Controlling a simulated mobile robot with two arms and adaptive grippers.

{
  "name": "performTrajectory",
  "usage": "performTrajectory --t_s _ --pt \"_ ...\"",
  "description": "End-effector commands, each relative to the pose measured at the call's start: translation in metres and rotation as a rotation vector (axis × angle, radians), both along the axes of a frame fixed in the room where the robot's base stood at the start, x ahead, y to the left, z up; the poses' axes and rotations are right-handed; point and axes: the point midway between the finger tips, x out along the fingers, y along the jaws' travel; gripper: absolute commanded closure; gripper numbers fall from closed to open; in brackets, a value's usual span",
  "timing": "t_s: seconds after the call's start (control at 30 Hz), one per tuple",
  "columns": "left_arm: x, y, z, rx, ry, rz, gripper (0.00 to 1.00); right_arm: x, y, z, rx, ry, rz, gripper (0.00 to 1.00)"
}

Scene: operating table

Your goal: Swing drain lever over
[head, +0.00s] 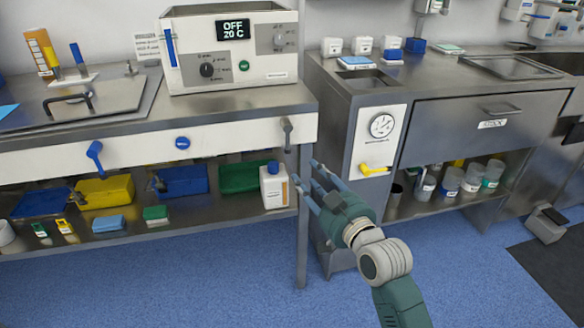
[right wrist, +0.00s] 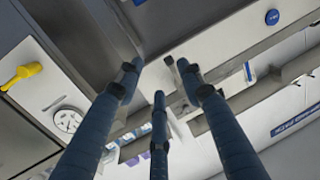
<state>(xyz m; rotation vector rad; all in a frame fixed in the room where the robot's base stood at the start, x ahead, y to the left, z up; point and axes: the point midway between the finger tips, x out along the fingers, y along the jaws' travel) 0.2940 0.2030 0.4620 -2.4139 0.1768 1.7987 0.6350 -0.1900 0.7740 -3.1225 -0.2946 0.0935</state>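Several lever-like handles show, and none is labelled as the drain lever. A grey lever (head: 287,132) hangs down at the right end of the left bench's white front panel. A blue lever (head: 95,155) sits further left on that panel. A yellow lever (head: 375,170) lies roughly level below a round gauge on the right cabinet; it also shows at the left of the right wrist view (right wrist: 20,75). My right gripper (head: 308,178) has its blue fingers spread and empty, below the grey lever and left of the yellow one. The fingers (right wrist: 158,80) touch nothing I can make out. My left gripper is out of view.
A round blue knob (head: 183,143) is on the white panel. A bath unit (head: 230,50) reading OFF 20 C stands on the left bench. A white bottle (head: 274,188) stands on the lower shelf (head: 215,212) near my fingers. A table leg (head: 302,250) is close by.

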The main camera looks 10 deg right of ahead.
Motion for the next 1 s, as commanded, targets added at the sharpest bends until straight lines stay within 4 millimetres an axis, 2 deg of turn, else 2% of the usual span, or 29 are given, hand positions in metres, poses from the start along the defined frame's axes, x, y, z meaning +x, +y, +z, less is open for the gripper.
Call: performTrajectory --t_s 0.1,0.23,0.5,0.73,1.0 --pt "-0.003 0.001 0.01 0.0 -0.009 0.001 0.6 -0.005 0.001 0.023 0.002 -0.055 0.007 0.62" --pt "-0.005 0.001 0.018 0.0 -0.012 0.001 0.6 0.003 0.003 0.03 0.003 -0.064 0.008 0.62" --pt "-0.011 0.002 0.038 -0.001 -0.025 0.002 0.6 0.051 0.014 0.028 0.005 -0.061 0.01 0.62" --pt "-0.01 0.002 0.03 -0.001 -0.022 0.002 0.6 0.086 0.02 0.028 0.004 -0.061 0.009 0.62" --pt "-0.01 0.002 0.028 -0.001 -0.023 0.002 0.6 0.099 0.022 0.028 0.002 -0.06 0.008 0.62"
